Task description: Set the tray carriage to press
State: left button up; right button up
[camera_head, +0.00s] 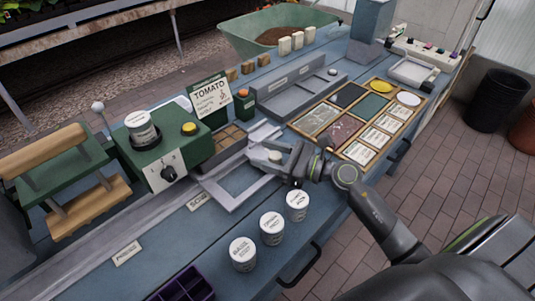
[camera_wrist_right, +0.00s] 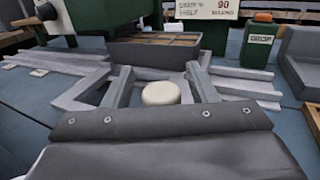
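The tray carriage (camera_head: 236,205) is a light grey frame on a long rail, in front of the green machine with the TOMATO card. A dark tray (camera_head: 215,160) with brown cells sits at its back and also shows in the wrist view (camera_wrist_right: 150,52). A round cream knob (camera_wrist_right: 160,93) stands on the carriage's near right side. My right gripper (camera_head: 272,158) is around the knob, one finger on each side, with gaps between fingers and knob in the wrist view. A small label (camera_head: 126,252) that seems to read PRESS lies along the rail at left. My left gripper is not in view.
A green press (camera_head: 65,165) with wooden rollers stands at the left. Several white pots, such as this one (camera_head: 271,228), stand near the front edge. A seed board (camera_head: 322,118) lies right of my gripper. A purple tray (camera_head: 183,288) is at the bottom.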

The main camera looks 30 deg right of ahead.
jog(key=shift+s+d+f, duration=0.1)
jog(key=shift+s+d, duration=0.1)
jog(key=b+v, duration=0.3)
jog(key=v, duration=0.4)
jog(key=shift+s+d+f, duration=0.1)
jog(key=shift+s+d, duration=0.1)
jog(key=shift+s, duration=0.1)
jog(key=shift+s+d, duration=0.45)
jog(key=shift+s, duration=0.1)
jog(key=shift+b+v, duration=0.45)
jog(key=shift+v, duration=0.45)
jog(key=shift+s+d+p, duration=0.35)
jog(key=shift+s+d, duration=0.1)
jog(key=shift+s+d+r+p, duration=0.3)
jog(key=shift+s+d+p, duration=0.15)
jog(key=shift+s+d, duration=0.3)
jog(key=shift+s+d+p, duration=0.25)
jog(key=shift+s+p, duration=0.1)
jog(key=shift+p, duration=0.05)
jog(key=shift+s+d+p, duration=0.3)
jog(key=shift+s+d, duration=0.1)
jog(key=shift+s, duration=0.05)
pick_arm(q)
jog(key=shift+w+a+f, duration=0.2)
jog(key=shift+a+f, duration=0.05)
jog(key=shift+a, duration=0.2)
pick_arm(e)
jog(key=shift+s+d+f, duration=0.1)
jog(key=shift+s+d, duration=0.05)
